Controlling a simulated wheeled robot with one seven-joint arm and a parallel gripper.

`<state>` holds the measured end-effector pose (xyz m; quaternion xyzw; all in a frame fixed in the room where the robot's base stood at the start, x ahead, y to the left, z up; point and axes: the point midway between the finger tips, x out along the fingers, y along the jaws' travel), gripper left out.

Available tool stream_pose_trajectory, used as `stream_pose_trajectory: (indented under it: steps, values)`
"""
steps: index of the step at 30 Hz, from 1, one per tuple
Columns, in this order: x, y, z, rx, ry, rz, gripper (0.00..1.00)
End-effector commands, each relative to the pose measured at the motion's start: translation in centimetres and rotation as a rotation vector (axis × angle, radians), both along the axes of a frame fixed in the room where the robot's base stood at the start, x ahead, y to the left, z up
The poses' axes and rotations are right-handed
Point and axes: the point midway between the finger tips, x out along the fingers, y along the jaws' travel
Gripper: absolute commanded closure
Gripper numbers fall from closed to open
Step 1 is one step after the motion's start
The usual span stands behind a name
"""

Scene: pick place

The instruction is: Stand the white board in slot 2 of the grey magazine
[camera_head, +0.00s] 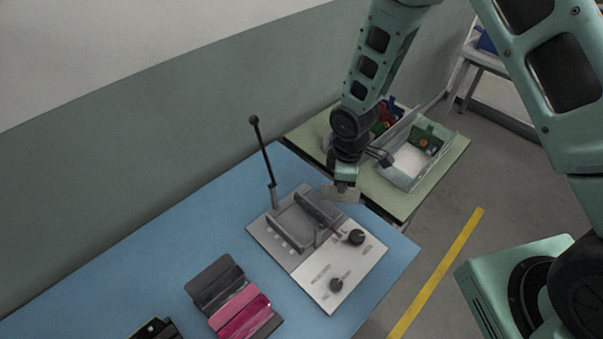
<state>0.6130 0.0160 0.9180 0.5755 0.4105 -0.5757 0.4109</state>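My gripper (345,184) is at the back right of the blue table, just beyond the grey fixture. The grey magazine (289,234) appears to be the pair of dark parallel walls on the fixture plate. No board is seen standing between these walls. The slot marks are too small to read.
A black-knobbed lever (262,150) rises at the fixture's back left. A white panel (318,283) with two black knobs lies at its front right. Dark grey and pink holders (232,300) lie front left. A pale bin (405,178) with green boards stands on the green table (449,160).

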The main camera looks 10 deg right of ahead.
Motion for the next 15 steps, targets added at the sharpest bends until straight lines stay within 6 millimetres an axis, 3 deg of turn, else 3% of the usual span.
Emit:
stream_pose_trajectory:
  steps: [1,6,10,15]
  values:
    - [-0.3,2.1,1.4,0.0,0.001,0.157,1.0]
    - [-1.4,7.0,2.9,0.0,0.001,0.603,1.0]
    - [-2.1,9.3,3.4,0.0,0.001,0.813,1.0]
    - [-2.5,10.3,3.5,0.0,0.002,0.922,1.0]
